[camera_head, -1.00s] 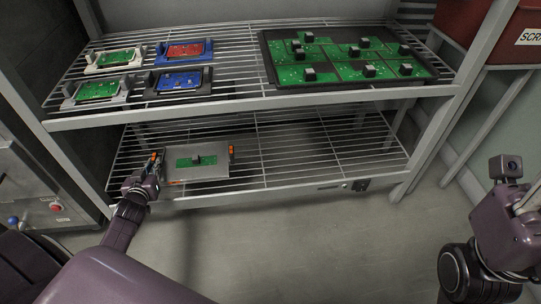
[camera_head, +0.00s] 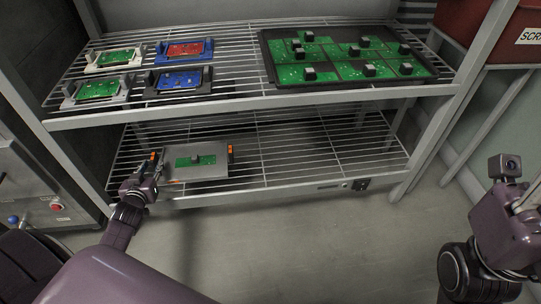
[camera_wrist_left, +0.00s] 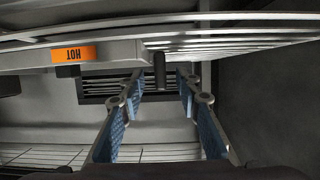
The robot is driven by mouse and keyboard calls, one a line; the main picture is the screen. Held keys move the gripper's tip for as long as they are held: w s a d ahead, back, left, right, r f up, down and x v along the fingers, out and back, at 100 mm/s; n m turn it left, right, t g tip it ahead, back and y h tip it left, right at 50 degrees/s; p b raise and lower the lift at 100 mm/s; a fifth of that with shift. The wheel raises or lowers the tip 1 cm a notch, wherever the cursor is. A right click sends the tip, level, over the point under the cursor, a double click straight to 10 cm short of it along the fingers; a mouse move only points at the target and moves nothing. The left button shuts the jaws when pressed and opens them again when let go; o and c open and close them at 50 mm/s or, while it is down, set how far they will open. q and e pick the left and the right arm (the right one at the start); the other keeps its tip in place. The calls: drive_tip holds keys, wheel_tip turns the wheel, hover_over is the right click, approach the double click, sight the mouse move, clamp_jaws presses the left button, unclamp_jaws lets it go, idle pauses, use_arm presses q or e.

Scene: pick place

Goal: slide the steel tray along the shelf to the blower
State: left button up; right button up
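The steel tray (camera_head: 215,173) lies on the left part of the lower wire shelf (camera_head: 290,160), carrying a green circuit board (camera_head: 183,162). It has orange labels at both ends. My left gripper (camera_head: 153,163) is at the tray's left end. In the left wrist view the tray's edge (camera_wrist_left: 110,55) shows an orange "HOT" label, and my left gripper (camera_wrist_left: 161,88) has its blue-padded fingers apart. A dark upright piece (camera_wrist_left: 159,70) shows between them; I cannot tell whether they touch it. My right gripper is mostly cut off at the right edge. I cannot clearly identify the blower.
The upper shelf (camera_head: 235,92) holds several small boards in holders and a black tray (camera_head: 268,72) of green boards. A small black fitting (camera_head: 361,185) is on the lower shelf's front right edge. The lower shelf is clear right of the steel tray. A red bin (camera_head: 490,25) stands far right.

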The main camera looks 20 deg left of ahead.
use_arm(q)
drive_tip(key=v, duration=1)
drive_tip(key=shift+s+d+r, duration=0.1)
drive_tip(key=shift+s+d, duration=0.05)
drive_tip(key=shift+s, duration=0.1)
